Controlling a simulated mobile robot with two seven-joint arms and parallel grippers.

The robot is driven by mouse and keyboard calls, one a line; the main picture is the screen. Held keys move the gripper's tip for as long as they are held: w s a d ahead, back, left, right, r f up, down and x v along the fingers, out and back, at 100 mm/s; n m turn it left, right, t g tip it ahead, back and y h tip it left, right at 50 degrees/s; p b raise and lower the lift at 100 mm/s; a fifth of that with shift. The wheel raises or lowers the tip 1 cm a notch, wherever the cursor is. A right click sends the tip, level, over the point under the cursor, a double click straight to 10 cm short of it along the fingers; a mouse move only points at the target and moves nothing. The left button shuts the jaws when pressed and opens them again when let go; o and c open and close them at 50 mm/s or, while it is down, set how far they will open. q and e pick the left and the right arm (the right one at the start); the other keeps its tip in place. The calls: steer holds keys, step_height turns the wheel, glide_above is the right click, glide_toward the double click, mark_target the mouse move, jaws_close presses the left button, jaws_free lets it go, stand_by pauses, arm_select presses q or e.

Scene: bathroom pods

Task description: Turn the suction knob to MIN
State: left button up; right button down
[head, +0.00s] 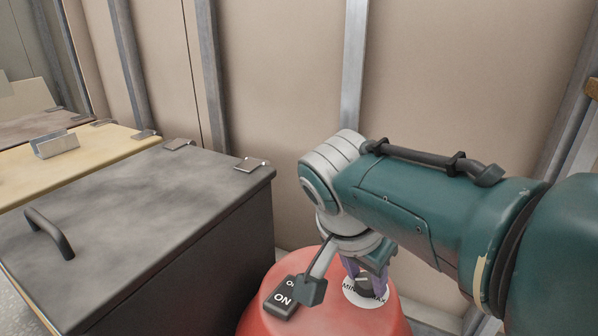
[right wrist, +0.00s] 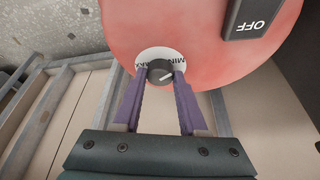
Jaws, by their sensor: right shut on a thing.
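The suction knob (right wrist: 160,71) is a small dark round knob with a pale pointer mark, on a white MIN/MAX label (right wrist: 150,54) on top of a red rounded body (right wrist: 200,30). The pointer mark lies slanted in the right wrist view; its exact setting is hard to tell. My right gripper (right wrist: 160,76) has its purple fingers on both sides of the knob, shut on it. In the head view my right gripper (head: 367,284) reaches down to the label (head: 360,297), and its fingers and wrist hide most of the knob. My left gripper is not in view.
A black ON/OFF switch (head: 283,297) sits on the red body beside the label, close to my right wrist. A dark lidded box (head: 130,215) with a handle stands at left, a yellowish one (head: 75,165) beyond it. A beige wall with metal posts (head: 353,70) stands behind.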

stand_by(0.3)
steer(key=shift+c, duration=2.3)
jaws_free()
steer(key=p+v, duration=0.8)
steer(key=v, duration=0.2)
steer(key=shift+d, duration=0.1)
